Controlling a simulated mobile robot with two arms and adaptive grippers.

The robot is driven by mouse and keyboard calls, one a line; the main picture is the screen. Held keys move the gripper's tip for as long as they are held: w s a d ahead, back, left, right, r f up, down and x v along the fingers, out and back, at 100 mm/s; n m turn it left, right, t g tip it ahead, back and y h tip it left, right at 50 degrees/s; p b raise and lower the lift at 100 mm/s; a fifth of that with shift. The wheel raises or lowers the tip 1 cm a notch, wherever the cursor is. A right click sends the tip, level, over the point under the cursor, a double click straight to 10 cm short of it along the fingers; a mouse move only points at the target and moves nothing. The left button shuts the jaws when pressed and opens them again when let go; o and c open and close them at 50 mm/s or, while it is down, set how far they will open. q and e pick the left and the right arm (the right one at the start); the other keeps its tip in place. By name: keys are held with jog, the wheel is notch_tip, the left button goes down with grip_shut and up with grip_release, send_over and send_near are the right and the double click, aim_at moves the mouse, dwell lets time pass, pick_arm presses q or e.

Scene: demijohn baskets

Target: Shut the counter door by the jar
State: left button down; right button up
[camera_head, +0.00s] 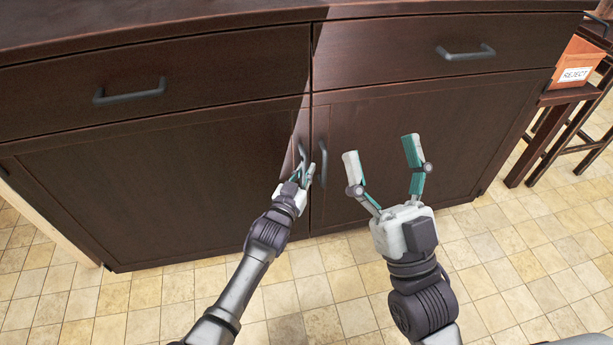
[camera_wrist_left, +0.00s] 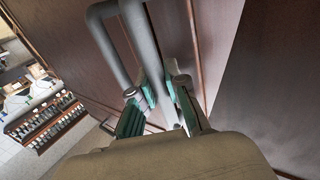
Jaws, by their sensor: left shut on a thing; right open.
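The counter has two dark brown doors, a left door (camera_head: 170,190) and a right door (camera_head: 430,155), meeting near the middle. My left gripper (camera_head: 304,176) is shut on the grey bar handle of the left door; in the left wrist view that handle (camera_wrist_left: 143,45) runs between the fingers. The left door looks shut or nearly so; I cannot tell whether a small gap is left. The right door's handle (camera_head: 323,165) is close beside it. My right gripper (camera_head: 382,150) is open and empty in front of the right door. No jar is in view.
Two drawers with bar handles, a left handle (camera_head: 130,92) and a right handle (camera_head: 466,52), sit above the doors. An orange bin marked REJECT (camera_head: 580,65) stands on a dark stool (camera_head: 560,97) at the right. The tiled floor (camera_head: 510,250) before the counter is clear.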

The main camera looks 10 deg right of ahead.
pick_arm(q)
jog(key=c, duration=1.2)
grip_release()
jog(key=shift+a+f, duration=0.35)
jog(key=shift+a, duration=0.15)
jog(key=shift+o, duration=0.2)
jog(key=shift+r, duration=0.15)
jog(key=shift+d, duration=0.15)
jog(key=v, duration=1.2)
